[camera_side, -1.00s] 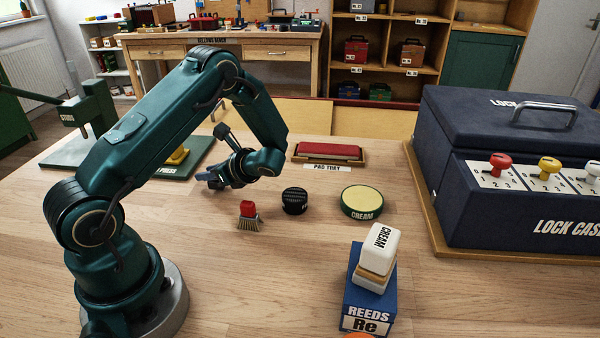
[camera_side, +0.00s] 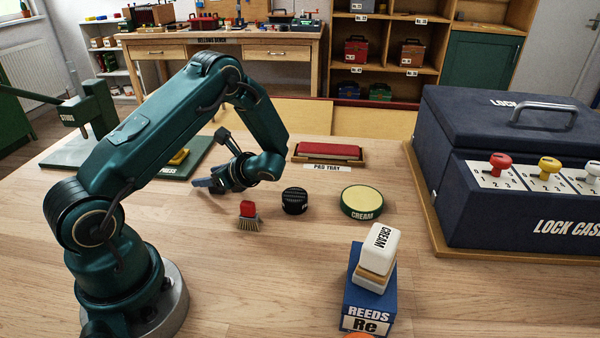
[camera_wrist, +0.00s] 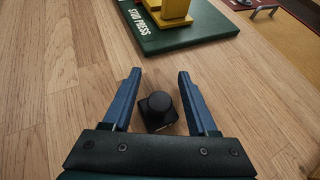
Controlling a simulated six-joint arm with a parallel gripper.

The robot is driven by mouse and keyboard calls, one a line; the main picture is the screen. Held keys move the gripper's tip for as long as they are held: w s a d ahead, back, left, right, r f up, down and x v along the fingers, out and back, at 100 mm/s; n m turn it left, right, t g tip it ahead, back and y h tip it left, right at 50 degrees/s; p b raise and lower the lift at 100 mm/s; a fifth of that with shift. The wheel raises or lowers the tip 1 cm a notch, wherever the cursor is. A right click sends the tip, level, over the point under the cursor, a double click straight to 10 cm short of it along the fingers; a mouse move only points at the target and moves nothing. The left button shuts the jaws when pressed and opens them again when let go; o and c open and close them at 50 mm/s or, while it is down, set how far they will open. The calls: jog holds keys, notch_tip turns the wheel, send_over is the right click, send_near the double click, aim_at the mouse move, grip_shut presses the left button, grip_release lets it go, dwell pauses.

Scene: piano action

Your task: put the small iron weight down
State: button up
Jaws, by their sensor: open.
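The small iron weight (camera_wrist: 158,110) is dark, with a square-looking base and a round knob on top. In the wrist view it appears to stand upright on the wooden tabletop, between the two blue fingers of my gripper (camera_wrist: 159,75). The jaws are open, with a narrow gap showing on each side of the weight. In the side view my gripper (camera_side: 204,185) is low over the table, left of the red-handled brush (camera_side: 248,215). I cannot make out the weight there; the gripper seems to hide it.
The green stud press (camera_wrist: 170,25) lies ahead of the fingers in the wrist view. A black ribbed round object (camera_side: 294,201), a cream tin (camera_side: 361,202) and the pad tray (camera_side: 328,153) stand right of my gripper. Bare wood surrounds the weight.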

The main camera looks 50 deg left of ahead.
jog(key=v, duration=1.2)
jog(key=shift+s+d+r, duration=0.1)
jog(key=shift+d+r, duration=0.15)
jog(key=s+d+r+n+t+h, duration=0.4)
jog(key=d+n+h, duration=0.2)
jog(key=d+n, duration=0.1)
jog(key=s+d+r+n+t+h, duration=0.5)
jog(key=d+n, duration=0.2)
jog(key=d, duration=0.2)
jog(key=shift+r+h, duration=0.3)
jog(key=shift+h, duration=0.1)
